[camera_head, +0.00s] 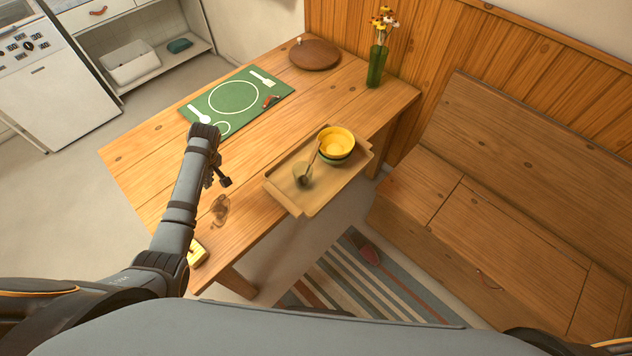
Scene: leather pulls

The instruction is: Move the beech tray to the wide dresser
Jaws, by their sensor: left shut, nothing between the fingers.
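The beech tray (325,190) is at the table's right edge, and its near side reaches past that edge in the picture. It bears a yellow bowl (337,139) stacked on a green one, and a small greenish cup (303,174) with a thin stick-like thing in it. My left gripper (224,181) is shut and empty, above the table to the left of the tray and apart from it. My right gripper is out of view. A white unit with a leather-pull drawer (97,11) stands at the top left; I cannot tell whether it is the wide dresser.
The wooden table (150,155) also bears a green placemat (236,97), a round brown board (314,54), a vase of flowers (376,65), a clear glass item (220,208) and a yellowish block (197,252). A wooden bench (500,225) stands right; a striped rug (345,280) lies between.

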